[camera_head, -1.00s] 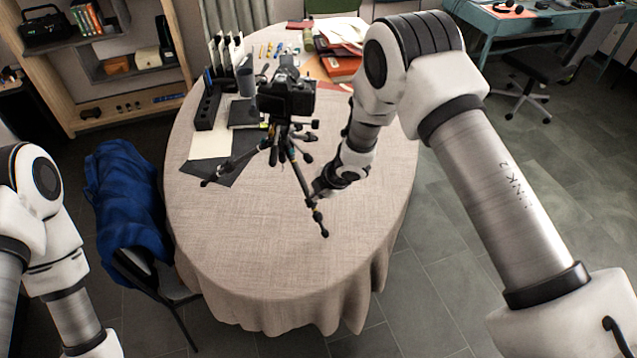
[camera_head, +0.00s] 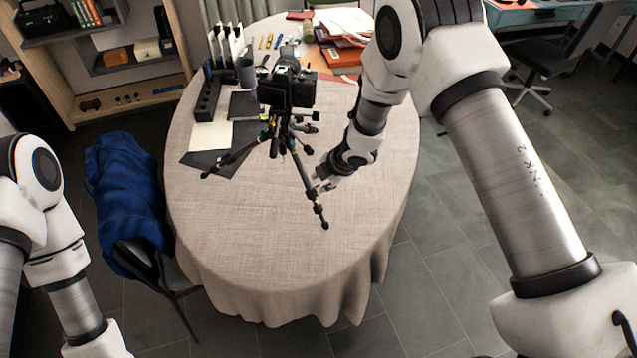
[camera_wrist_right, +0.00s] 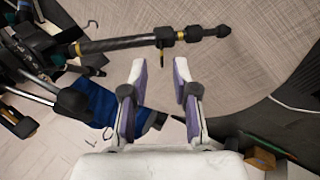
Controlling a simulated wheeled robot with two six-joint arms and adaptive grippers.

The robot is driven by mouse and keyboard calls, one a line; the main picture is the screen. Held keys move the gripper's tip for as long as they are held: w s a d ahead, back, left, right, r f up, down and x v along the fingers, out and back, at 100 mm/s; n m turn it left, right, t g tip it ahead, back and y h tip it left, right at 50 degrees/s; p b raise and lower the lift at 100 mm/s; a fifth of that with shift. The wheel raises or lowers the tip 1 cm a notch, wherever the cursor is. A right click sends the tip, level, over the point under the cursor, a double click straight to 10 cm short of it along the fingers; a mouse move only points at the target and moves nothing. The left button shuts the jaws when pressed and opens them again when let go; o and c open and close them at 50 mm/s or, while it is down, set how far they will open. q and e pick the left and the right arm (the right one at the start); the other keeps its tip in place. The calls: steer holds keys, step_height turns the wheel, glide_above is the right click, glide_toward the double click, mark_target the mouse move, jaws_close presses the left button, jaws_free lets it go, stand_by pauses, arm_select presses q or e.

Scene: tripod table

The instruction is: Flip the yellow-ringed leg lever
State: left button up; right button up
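A black tripod (camera_head: 284,136) with a dark camera (camera_head: 287,88) on top stands on the oval table. One leg (camera_head: 304,180) slants toward the table's front. In the right wrist view, this leg (camera_wrist_right: 120,43) crosses above my fingertips and carries yellow rings (camera_wrist_right: 181,35). A small dark clamp part (camera_wrist_right: 165,37), possibly the lever, sits beside one ring; its exact position is unclear. My right gripper (camera_head: 324,183), also in the right wrist view (camera_wrist_right: 159,68), is open and empty, its fingertips apart from the leg. My left gripper is outside the views.
The cloth-covered table (camera_head: 250,255) is clear at the front. A black organizer (camera_head: 208,103), grey cup (camera_head: 245,75), papers (camera_head: 211,130) and orange-red books (camera_head: 343,57) lie at the back. A chair with blue cloth (camera_head: 125,195) stands at left.

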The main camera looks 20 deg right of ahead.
steer(key=v, duration=0.9)
steer(key=shift+f, duration=0.1)
